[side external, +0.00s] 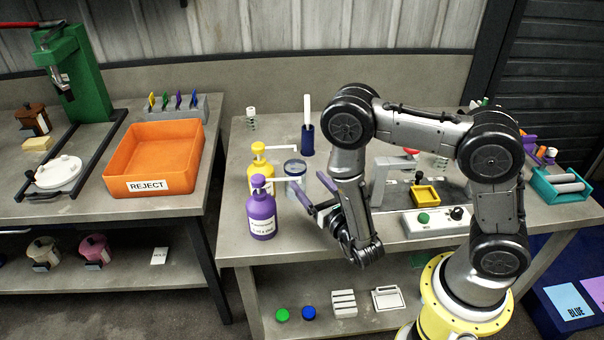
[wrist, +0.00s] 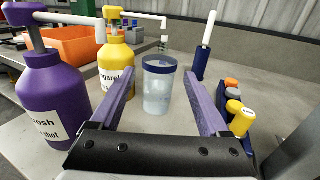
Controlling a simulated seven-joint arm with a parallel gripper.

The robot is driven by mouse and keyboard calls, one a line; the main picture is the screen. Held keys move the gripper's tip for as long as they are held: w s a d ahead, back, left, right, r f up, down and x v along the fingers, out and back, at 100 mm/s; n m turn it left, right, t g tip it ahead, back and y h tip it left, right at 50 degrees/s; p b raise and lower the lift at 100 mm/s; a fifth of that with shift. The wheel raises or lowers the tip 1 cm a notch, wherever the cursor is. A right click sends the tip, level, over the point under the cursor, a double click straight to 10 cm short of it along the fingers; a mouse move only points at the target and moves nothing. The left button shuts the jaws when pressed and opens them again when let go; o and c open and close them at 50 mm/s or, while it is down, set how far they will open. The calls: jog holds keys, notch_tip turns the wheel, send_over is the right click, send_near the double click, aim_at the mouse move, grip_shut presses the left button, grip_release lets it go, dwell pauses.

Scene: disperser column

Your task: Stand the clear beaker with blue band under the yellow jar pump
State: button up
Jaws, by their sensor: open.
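The clear beaker with a blue band (side external: 298,187) stands upright on the bench, right of the yellow pump jar (side external: 259,172). In the wrist view the beaker (wrist: 158,92) shows whole, its band at the rim. The white spout of the yellow jar (wrist: 116,58) reaches right, its tip appearing just above the beaker's rim; exact alignment is hard to tell. My gripper (side external: 309,199) is open, low over the bench at the beaker's near side. In the wrist view its purple fingers (wrist: 160,78) point toward the beaker, one on each side, with visible gaps.
A purple pump jar (side external: 262,215) stands close left of my gripper, its spout reaching right. A dark blue holder with a white stick (side external: 308,140) stands behind the beaker. A control box (side external: 437,222) lies to the right. The orange reject bin (side external: 153,160) is on the left bench.

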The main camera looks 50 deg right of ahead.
jog(key=shift+s+a, duration=0.15)
jog(key=shift+s, duration=0.3)
jog(key=s+d+r+m+g+h, duration=0.4)
jog(key=d+r+m+g+h, duration=0.1)
jog(key=d+r+m, duration=0.2)
jog(key=s+d+r+m+g+h, duration=0.3)
jog(key=d+r+m+g+h, duration=0.2)
jog(key=d+r+m, duration=0.15)
jog(key=s+r+m+g+y, duration=0.2)
jog(key=s+m+g+y, duration=0.2)
jog(key=s+m+g, duration=0.65)
jog(key=s+a+r+m+t+y, duration=0.2)
jog(key=a+m+t+y, duration=0.1)
jog(key=a+y, duration=0.3)
jog(key=s+a+r+m+t+y, duration=0.1)
jog(key=s+a+m+t+y, duration=0.2)
jog(key=a+t+y, duration=0.3)
jog(key=a+m, duration=0.1)
jog(key=a, duration=0.2)
jog(key=shift+a+r+m+y, duration=0.3)
jog(key=shift+a+r+y, duration=0.05)
jog(key=shift+y, duration=0.05)
